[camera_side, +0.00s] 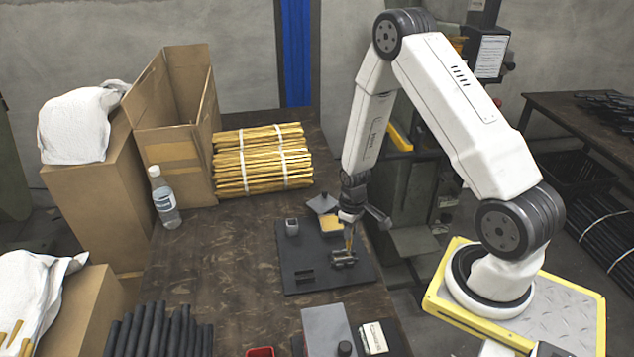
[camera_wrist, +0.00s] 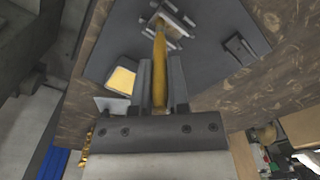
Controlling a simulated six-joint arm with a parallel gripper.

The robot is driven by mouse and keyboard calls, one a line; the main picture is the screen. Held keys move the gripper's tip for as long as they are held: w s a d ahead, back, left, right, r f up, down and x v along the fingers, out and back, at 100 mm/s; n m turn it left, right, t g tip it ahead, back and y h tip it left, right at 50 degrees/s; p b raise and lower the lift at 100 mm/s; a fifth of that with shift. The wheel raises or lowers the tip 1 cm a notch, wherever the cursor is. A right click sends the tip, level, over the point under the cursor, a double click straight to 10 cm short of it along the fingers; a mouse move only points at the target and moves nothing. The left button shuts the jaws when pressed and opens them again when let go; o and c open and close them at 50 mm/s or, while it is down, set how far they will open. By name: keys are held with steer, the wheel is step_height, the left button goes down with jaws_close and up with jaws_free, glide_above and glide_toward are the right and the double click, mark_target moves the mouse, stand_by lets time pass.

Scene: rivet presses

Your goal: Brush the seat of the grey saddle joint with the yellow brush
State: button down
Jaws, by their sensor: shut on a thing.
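My gripper (camera_side: 350,222) is shut on the yellow brush (camera_side: 349,242), which points down from the jaws. In the wrist view the brush (camera_wrist: 160,78) lies between the two dark fingers (camera_wrist: 161,62) and its tip reaches over the grey saddle joint (camera_wrist: 181,20). In the side view the saddle joint (camera_side: 343,260) sits on the dark plate (camera_side: 310,286), directly under the brush. The tip is at or just above the joint; I cannot tell whether it touches the seat.
The table's middle left is clear.

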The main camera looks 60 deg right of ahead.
steer(key=shift+s+d, duration=0.2)
steer(key=shift+a+r, duration=0.1)
steer(key=shift+r, duration=3.9)
steer(key=shift+w, duration=0.1)
